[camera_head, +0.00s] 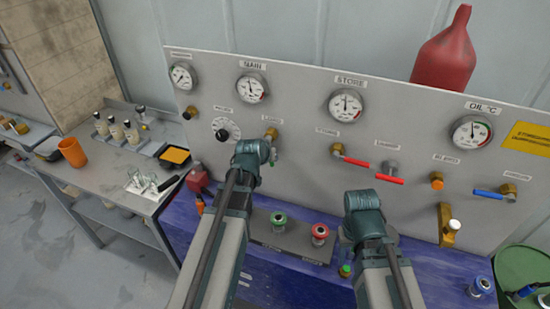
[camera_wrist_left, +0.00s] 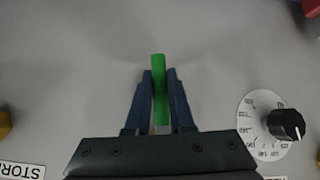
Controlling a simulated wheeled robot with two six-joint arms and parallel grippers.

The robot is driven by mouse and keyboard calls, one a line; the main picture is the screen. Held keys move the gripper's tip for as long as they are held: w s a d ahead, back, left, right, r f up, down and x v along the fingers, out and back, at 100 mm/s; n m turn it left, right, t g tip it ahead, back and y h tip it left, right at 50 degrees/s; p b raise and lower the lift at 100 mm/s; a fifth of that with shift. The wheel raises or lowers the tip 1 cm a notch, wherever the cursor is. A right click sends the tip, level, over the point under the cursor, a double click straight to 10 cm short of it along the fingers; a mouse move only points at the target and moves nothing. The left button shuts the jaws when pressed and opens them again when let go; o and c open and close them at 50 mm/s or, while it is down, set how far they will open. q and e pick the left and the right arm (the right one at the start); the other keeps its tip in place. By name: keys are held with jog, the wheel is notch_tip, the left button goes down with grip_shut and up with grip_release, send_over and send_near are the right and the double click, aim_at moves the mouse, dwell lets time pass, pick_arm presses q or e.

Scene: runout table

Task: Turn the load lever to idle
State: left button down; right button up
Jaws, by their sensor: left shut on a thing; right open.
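A green lever handle (camera_wrist_left: 160,100) stands out against the grey panel in the left wrist view. My left gripper (camera_wrist_left: 160,78) is shut on it, one blue finger on each side. I cannot read the lever's label. My right gripper (camera_head: 346,244) is open, low in front of the panel above the blue bench, partly hidden by its own wrist.
A black-knobbed dial (camera_head: 221,129) sits left of the lever. Red and green knobs (camera_head: 320,233) stand below. A side table (camera_head: 95,180) holds bottles and an orange cup.

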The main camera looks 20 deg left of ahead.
pick_arm(q)
jog(key=shift+a+f+m+y, duration=0.15)
jog(key=shift+a+m+y, duration=0.3)
jog(key=shift+y, duration=0.35)
pick_arm(e)
jog(key=shift+f, duration=0.2)
pick_arm(q)
jog(key=shift+a, duration=0.15)
jog(key=c, duration=0.8)
grip_release()
jog(key=shift+r, duration=0.2)
pick_arm(e)
jog(key=shift+r, duration=0.1)
